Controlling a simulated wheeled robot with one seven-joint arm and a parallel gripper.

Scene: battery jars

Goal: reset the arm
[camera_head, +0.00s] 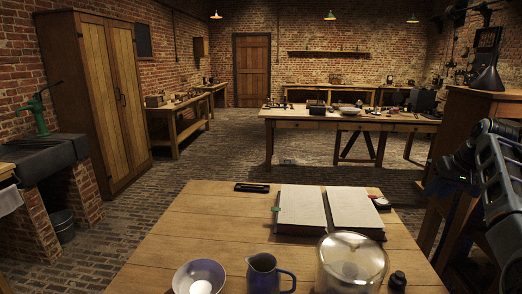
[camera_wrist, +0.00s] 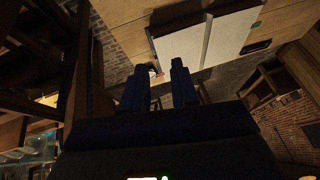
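My arm shows at the right edge of the head view, raised beside the near table (camera_head: 190,225). My gripper (camera_wrist: 160,74) shows in the wrist view with its two dark blue fingers apart. Nothing is held between them. The open book (camera_head: 328,209) lies on the table; it also shows in the wrist view (camera_wrist: 205,42), beyond the fingertips. A small round item (camera_head: 381,202) lies at the book's right edge. My gripper's fingertips are not clear in the head view.
The near table also holds a bowl (camera_head: 200,278), a dark blue jug (camera_head: 268,274), a glass jar (camera_head: 351,265), a small black bottle (camera_head: 398,281) and a black case (camera_head: 252,187). A wooden cabinet (camera_head: 490,112) stands close by my arm. Brick floor lies open beyond the table.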

